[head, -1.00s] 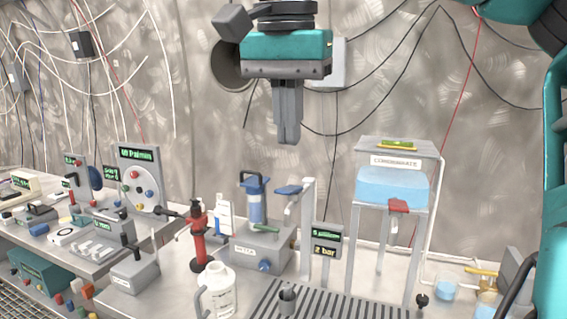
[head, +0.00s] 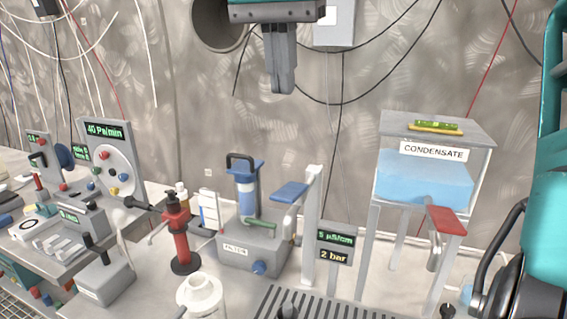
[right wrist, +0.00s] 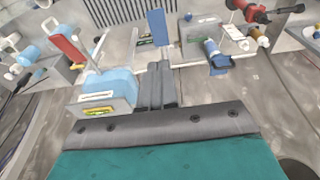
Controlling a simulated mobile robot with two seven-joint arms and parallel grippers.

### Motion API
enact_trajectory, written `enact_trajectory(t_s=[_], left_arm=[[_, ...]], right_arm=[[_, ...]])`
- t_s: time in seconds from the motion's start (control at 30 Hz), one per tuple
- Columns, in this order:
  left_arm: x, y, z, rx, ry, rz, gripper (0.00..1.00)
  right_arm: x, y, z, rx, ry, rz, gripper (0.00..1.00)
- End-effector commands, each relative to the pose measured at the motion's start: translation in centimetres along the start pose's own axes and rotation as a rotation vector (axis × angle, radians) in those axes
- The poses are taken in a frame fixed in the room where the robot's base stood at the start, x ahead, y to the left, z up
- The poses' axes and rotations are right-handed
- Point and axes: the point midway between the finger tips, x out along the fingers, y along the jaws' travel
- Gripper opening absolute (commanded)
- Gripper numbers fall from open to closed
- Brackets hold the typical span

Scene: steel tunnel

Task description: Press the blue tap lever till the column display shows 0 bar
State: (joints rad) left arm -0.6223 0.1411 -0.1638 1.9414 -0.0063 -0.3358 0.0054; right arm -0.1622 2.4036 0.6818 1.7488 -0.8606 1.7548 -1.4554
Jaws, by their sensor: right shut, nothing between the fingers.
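The blue tap lever (head: 290,191) sticks out to the left from the top of a pale upright column (head: 312,225). It also shows in the right wrist view (right wrist: 158,28), just beyond the fingertips in the picture. The column display (head: 335,247) reads 5 µS/cm above and 2 bar below. My right gripper (head: 284,90) is shut and empty, pointing down, and appears above the lever in the head view. Its fingers also show in the right wrist view (right wrist: 156,68). My left gripper is not in view.
A condensate tank (head: 425,178) with a red lever (head: 446,220) stands on legs to the right. A white jug (head: 201,297) and a slotted drain grate (head: 320,302) are in front.

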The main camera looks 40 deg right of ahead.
Motion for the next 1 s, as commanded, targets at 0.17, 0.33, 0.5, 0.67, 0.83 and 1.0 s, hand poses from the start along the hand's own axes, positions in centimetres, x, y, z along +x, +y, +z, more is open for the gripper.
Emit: enact_trajectory(t_s=[0.17,0.33,0.5,0.67,0.83,1.0], left_arm=[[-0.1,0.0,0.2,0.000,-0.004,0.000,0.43],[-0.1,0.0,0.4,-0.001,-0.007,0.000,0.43],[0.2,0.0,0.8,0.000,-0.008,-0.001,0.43],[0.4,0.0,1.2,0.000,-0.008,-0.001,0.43],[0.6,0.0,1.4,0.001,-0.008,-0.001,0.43],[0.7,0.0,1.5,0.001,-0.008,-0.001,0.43]], right_arm=[[0.0,0.0,0.0,0.000,0.000,0.000,0.00],[0.5,0.0,0.0,0.000,-0.001,0.001,0.00],[3.0,0.1,0.1,-0.001,-0.004,0.003,0.00],[6.5,0.1,0.1,-0.001,-0.003,0.004,0.00],[10.0,0.1,0.1,-0.001,-0.004,0.003,0.00],[12.3,0.1,1.0,-0.001,-0.002,0.001,0.00]])
